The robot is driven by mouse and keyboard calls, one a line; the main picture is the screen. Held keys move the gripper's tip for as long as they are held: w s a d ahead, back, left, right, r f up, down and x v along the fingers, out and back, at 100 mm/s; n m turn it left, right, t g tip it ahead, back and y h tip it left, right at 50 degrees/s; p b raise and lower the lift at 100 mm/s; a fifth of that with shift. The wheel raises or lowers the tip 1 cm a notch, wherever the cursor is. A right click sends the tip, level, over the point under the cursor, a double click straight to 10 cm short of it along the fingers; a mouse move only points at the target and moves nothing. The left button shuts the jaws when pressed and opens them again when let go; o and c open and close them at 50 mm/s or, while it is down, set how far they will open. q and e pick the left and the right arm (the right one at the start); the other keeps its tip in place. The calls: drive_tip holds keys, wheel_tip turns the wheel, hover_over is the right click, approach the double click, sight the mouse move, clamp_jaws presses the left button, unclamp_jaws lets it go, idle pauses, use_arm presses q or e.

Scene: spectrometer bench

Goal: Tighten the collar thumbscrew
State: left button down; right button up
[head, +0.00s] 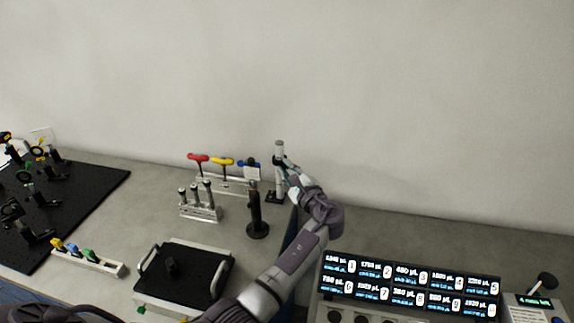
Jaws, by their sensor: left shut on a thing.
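A slim silver post (280,148) stands upright on a small dark base at the back of the bench, near the wall. My left gripper (284,166) reaches up from below and is shut at the right side of this post, about where its collar sits. The collar and its thumbscrew are too small, and too covered by the fingers, to make out clearly. My right gripper is not in view.
A black post on a round base (257,231) stands left of my forearm. Nearby are a silver rack (201,214), red and yellow T-handle drivers (222,161), and a black-topped tray (190,268). A display panel (408,284) is at the lower right.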

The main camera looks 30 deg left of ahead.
use_arm(q)
drive_tip(key=shift+f+m, duration=0.2)
drive_tip(key=shift+m, duration=0.3)
drive_tip(key=c, duration=1.1)
unclamp_jaws()
drive_tip(key=shift+w, duration=0.1)
drive_tip(key=v, duration=1.2)
drive_tip(key=shift+r, duration=0.1)
